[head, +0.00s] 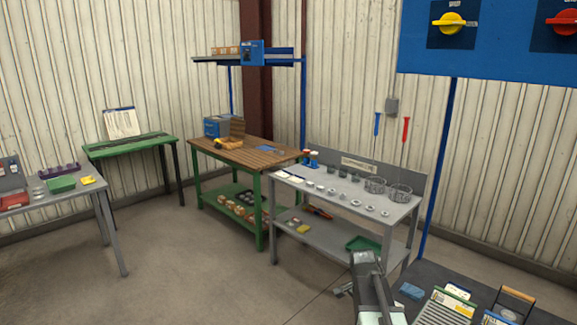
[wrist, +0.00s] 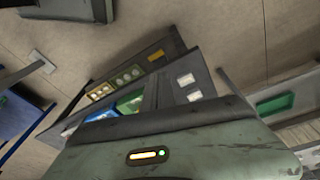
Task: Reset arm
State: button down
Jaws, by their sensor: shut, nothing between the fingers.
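My arm (head: 372,295) rises from the bottom of the head view, right of the middle, in front of the grey workbench. In the wrist view a grey-green housing (wrist: 190,150) with an orange light bar and a green light fills the bottom. Behind it, the view looks at a tilted grey shelf or bench edge (wrist: 205,78) with coloured items.
The grey workbench (head: 335,245) with cups, rings and wire baskets stands just beyond my arm. A dark table (head: 400,305) with papers is close on the right. A green-framed wooden bench (head: 235,150) stands farther back. Open floor (head: 190,270) lies to the left.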

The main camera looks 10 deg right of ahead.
jog(key=s+a+n+y, duration=0.1)
jog(key=s+a+n, duration=0.2)
jog(key=a+n, duration=0.4)
jog(key=s+a+n, duration=0.3)
jog(key=a+n, duration=0.4)
jog(key=a, duration=0.2)
jog(key=shift+s+a+f+y, duration=0.15)
jog(key=shift+a+y, duration=0.05)
jog(key=shift+y, duration=0.2)
